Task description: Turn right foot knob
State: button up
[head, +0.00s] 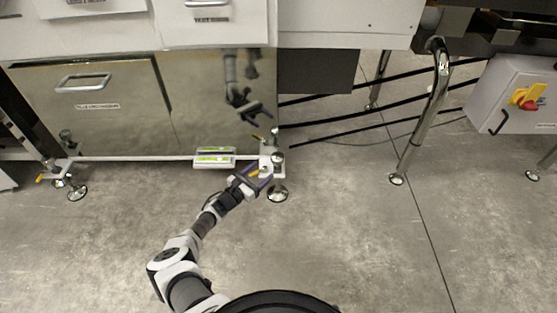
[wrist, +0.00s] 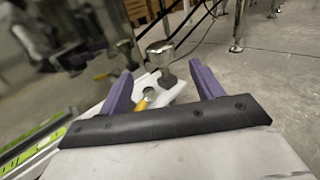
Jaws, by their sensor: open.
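The right foot knob (head: 277,158) is a shiny metal knob at the lower right corner of the steel cabinet, above a round metal foot (head: 277,194). In the wrist view the metal knob (wrist: 160,51) stands on a dark stem beyond a white bracket (wrist: 172,92). A yellow lever (wrist: 145,101) lies on that bracket. My gripper (head: 259,177) is open with purple fingers, just to the lower left of the knob. In the wrist view the fingers of my gripper (wrist: 162,76) spread to either side of the bracket, with the knob beyond the gap. Contact cannot be told.
The steel cabinet (head: 120,125) stands behind. A chrome table leg (head: 410,145) is to the right. The concrete floor in front is clear.

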aim_at(273, 162)
jog(key=b+x, duration=0.3)
jog(key=x, duration=0.6)
jog(key=shift+w+d+f+b, duration=0.1)
jog(key=shift+d+b, duration=0.1)
jog(key=shift+b, duration=0.2)
jog(key=shift+w+d, duration=0.2)
jog(key=shift+w, duration=0.1)
jog(key=c, duration=1)
jog(key=shift+o, duration=0.2)
